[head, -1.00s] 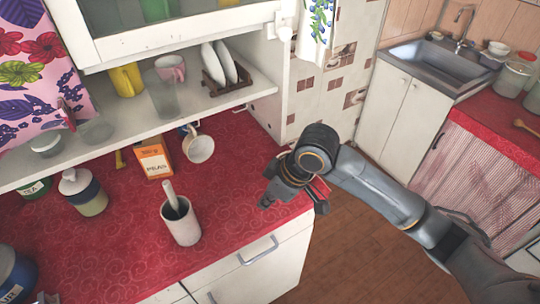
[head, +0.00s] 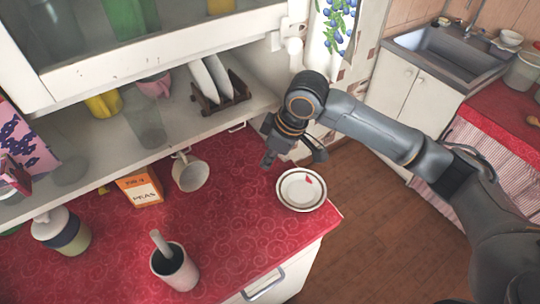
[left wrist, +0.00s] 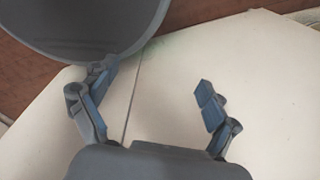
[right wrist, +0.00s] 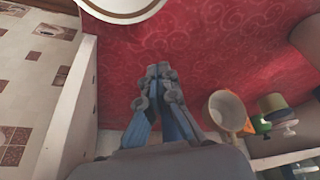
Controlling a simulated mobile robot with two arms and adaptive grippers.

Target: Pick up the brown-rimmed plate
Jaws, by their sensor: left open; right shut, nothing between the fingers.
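The brown-rimmed plate (head: 301,189) lies flat on the red counter near its right front corner. It is white with a thin dark brown rim and a small red patch inside. Part of it shows at the top of the right wrist view (right wrist: 122,8). My right gripper (head: 268,162) is just behind and left of the plate, apart from it. Its fingers (right wrist: 160,72) are together and empty in the right wrist view. My left gripper (left wrist: 154,78) shows only in the left wrist view, open and empty over a pale surface.
A cream mug (head: 190,173), a peas box (head: 140,188), a utensil pot (head: 175,270) and a lidded jar (head: 62,232) stand left of the plate. White plates (head: 221,76) stand in a rack on the shelf above. The cloth (head: 240,215) left of the plate is clear.

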